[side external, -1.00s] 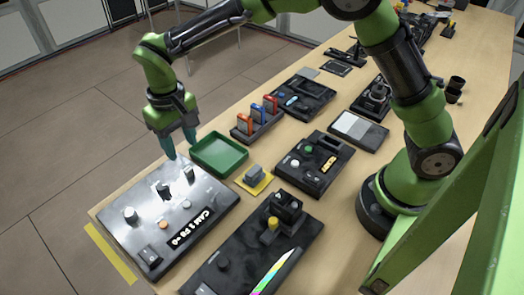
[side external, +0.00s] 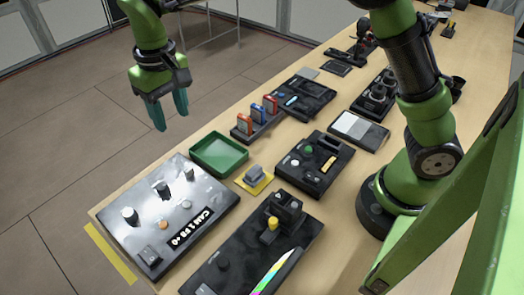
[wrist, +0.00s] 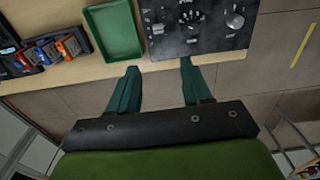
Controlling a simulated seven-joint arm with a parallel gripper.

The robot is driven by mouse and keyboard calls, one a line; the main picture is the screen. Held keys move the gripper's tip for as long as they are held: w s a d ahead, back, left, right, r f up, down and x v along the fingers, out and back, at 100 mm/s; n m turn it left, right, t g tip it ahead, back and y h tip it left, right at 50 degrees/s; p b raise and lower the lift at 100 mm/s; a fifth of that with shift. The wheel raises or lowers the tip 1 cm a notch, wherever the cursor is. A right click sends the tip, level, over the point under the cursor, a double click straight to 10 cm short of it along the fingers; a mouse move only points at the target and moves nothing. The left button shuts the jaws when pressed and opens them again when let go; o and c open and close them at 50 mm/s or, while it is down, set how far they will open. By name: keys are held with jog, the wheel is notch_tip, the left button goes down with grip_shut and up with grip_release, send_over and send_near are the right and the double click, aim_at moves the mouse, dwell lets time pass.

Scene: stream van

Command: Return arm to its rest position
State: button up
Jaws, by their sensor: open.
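My gripper (side external: 170,110) hangs in the air above and behind the green tray, past the table's far left edge in the side external view. Its teal fingers point down and nothing is between them. In the wrist view the two fingers of my gripper (wrist: 160,85) stand well apart, with bare floor and the table edge between them. My green and black arm reaches over the table from its base at the right.
The table (side external: 300,140) holds a green tray (side external: 241,170), a camera panel (side external: 200,195) with knobs, a rack of orange, blue and red pieces (side external: 257,117), a grey block on a yellow pad (side external: 255,175) and several dark consoles (side external: 315,165). The air around my gripper is clear.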

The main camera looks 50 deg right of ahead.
jog(key=s+d+r+m+t+y, duration=0.1)
jog(key=s+d+r+m+t, duration=0.1)
jog(key=s+d, duration=0.7)
jog(key=s+d+r+m+t+y, duration=0.1)
jog(key=s+d+t, duration=0.4)
jog(key=s+d, duration=0.5)
notch_tip(320, 180, up, 3)
jog(key=shift+f+m, duration=0.1)
jog(key=shift+m, duration=0.5)
jog(key=shift+s, duration=0.1)
dwell(0.3)
